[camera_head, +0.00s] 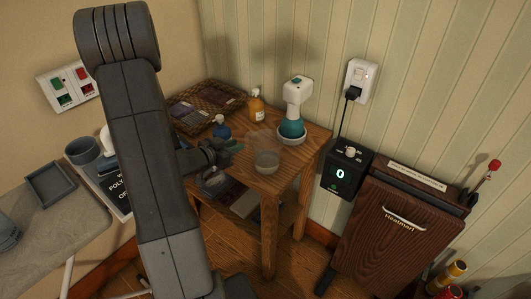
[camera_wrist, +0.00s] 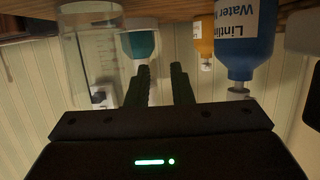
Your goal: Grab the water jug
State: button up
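A clear, see-through jug (camera_head: 266,161) stands at the front of the small wooden table in the head view. In the wrist view, which is upside down, the clear jug (camera_wrist: 92,50) has measuring marks and stands left of my fingers. My gripper (camera_head: 215,153) is at the table's left side, left of the jug and apart from it. In the wrist view my gripper (camera_wrist: 161,72) has its two fingers apart with nothing between them. A blue bottle (camera_wrist: 245,38), its label partly reading "Water", is right of the fingers.
The wooden table (camera_head: 310,144) also holds a teal-and-white device (camera_head: 292,128), an amber bottle (camera_head: 257,106) and a wicker tray (camera_head: 235,94). A black box with a display (camera_head: 345,174) hangs on the wall at right. An ironing board (camera_head: 60,218) is at left.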

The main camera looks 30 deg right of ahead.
aim_at(248, 148)
jog(key=shift+p+x, duration=0.4)
jog(key=shift+x, duration=3.05)
grip_shut()
